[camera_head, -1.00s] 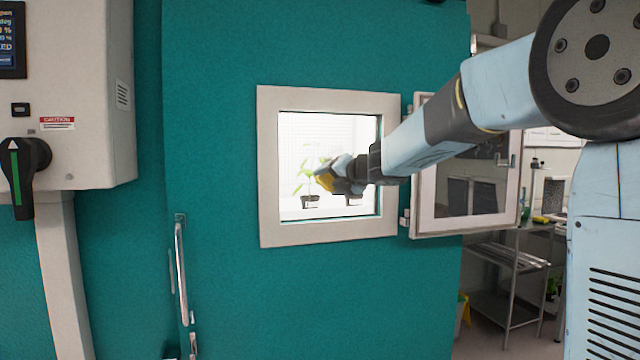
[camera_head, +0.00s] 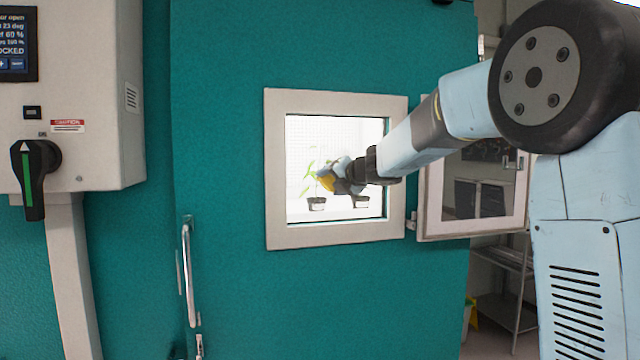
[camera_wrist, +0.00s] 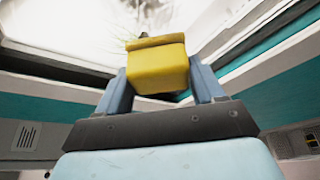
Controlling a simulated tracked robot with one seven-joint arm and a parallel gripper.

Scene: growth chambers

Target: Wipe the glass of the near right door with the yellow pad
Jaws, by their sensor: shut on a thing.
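The teal door (camera_head: 230,300) fills the middle of the head view. It has a pale-framed window (camera_head: 276,170) with a bright interior behind it. My gripper (camera_head: 338,178) is in front of this window or in its opening, near the middle; I cannot tell the depth. It is shut on the yellow pad (camera_head: 327,183), mostly hidden by the fingers in the head view. The pad shows clearly between both fingers in the wrist view (camera_wrist: 160,68). I cannot tell whether the pad touches anything. A hinged glazed pane (camera_head: 470,195) stands swung open to the right of the window.
Small potted plants (camera_head: 316,203) stand inside, behind the window. A control cabinet (camera_head: 100,95) with a screen and a black rotary handle (camera_head: 34,175) is at the left. A metal door handle (camera_head: 188,275) is at lower left. A wire-shelf cart (camera_head: 500,310) stands behind at right.

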